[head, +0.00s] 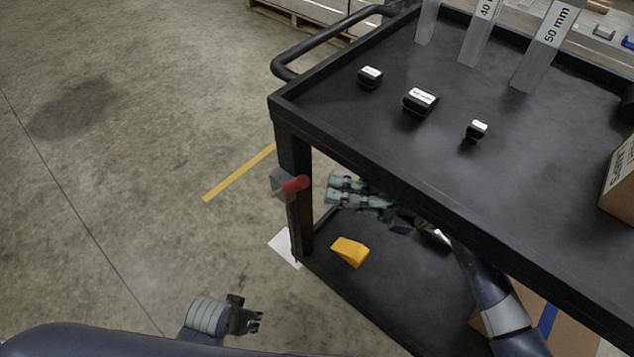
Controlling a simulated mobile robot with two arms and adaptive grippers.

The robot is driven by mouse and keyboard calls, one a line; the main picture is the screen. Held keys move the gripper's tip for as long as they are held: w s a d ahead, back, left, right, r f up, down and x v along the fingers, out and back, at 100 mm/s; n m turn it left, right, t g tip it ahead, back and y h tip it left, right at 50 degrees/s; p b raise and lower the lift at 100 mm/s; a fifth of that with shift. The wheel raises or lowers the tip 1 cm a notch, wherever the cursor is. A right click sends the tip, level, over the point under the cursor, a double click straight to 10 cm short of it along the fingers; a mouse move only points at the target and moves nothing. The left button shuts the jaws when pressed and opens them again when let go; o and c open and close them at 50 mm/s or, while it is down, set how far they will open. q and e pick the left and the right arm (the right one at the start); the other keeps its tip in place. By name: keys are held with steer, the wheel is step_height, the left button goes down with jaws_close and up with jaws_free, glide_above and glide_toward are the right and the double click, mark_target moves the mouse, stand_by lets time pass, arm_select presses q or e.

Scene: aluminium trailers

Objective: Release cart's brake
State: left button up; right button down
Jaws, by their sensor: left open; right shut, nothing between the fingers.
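The black cart (352,152) stands at the right, with an upper tray, a lower shelf and a push handle (315,50) at its far left corner. A red lever (295,185) on a small grey block (281,182) sits on the cart's near left post; I take it for the brake. My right gripper (331,190) is shut and empty under the upper tray, just right of the red lever, with a small gap in the picture. My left gripper (257,322) is open and empty low in the view, over the floor left of the cart.
Several small black labelled parts, including a middle one (420,101), and upright metal plates (545,48) stand on the upper tray. A yellow wedge (350,251) lies on the lower shelf. A cardboard box (620,185) is at the right edge. The floor at left is clear.

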steer(key=v, duration=0.6)
steer(key=shift+d, duration=0.3)
